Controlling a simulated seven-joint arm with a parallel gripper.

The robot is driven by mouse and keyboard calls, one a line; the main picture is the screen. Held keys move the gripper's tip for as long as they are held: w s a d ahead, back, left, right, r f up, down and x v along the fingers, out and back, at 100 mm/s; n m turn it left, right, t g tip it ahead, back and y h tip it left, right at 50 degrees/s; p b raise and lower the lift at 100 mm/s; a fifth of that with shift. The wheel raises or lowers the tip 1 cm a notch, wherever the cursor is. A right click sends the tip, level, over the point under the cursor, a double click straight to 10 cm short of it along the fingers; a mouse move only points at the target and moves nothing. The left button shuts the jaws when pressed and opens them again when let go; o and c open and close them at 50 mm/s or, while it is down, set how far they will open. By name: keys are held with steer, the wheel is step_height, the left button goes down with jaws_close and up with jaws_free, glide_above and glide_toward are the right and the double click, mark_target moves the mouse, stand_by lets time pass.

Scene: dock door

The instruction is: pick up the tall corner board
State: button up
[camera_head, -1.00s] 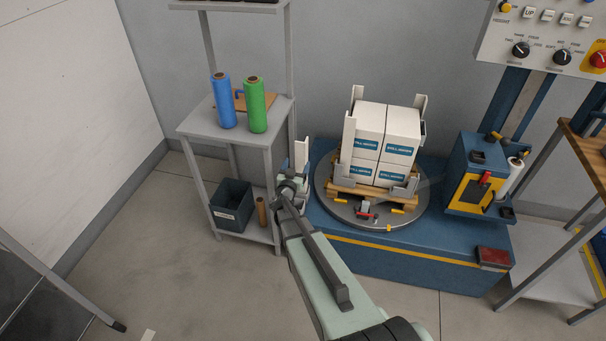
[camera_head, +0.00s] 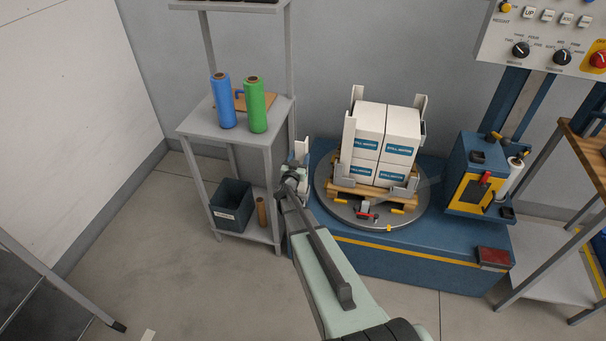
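A white corner board (camera_head: 303,149) stands upright between the grey shelf stand and the blue wrapping machine. Its lower part is hidden behind my gripper. My gripper (camera_head: 299,164) is right at this board, seen from behind. Its fingers are hidden by my wrist, so I cannot tell whether they are open or shut, or touching the board. More white corner boards stand at the corners of the stacked white boxes (camera_head: 370,120): a tall one at the left front (camera_head: 348,142), others at the back, and a short one at the right front (camera_head: 405,188).
The boxes sit on a wooden pallet (camera_head: 372,197) on the round turntable (camera_head: 345,212). The grey stand (camera_head: 185,128) holds a blue roll (camera_head: 223,103) and a green roll (camera_head: 256,106), with a dark bin (camera_head: 232,200) below. Open floor lies at front left.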

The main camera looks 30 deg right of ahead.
jaws_close()
stand_by(0.3)
